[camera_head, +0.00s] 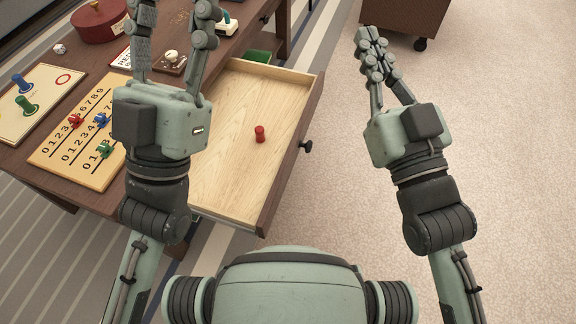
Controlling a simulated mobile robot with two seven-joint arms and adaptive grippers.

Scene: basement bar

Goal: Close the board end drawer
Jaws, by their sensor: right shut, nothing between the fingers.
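The drawer (222,178) at the end of the dark wooden table (60,183) stands pulled open toward the right. It has a pale wood floor, a dark front and a black knob (306,146). A red peg piece (260,134) stands inside it, and a green item (257,57) shows at its far corner. My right gripper (369,38) is shut and empty, right of the drawer front and apart from it, over the carpet. My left gripper (174,12) has its fingers spread and empty over the table; its hand hides part of the drawer's left side.
On the table are a number board (45,178) with small coloured figures, a board with blue and green pegs (45,110), a red round box (98,22) and a small bell-like item (171,58). A wheeled brown cabinet (405,15) stands at the back. Carpet (340,200) right of the drawer is clear.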

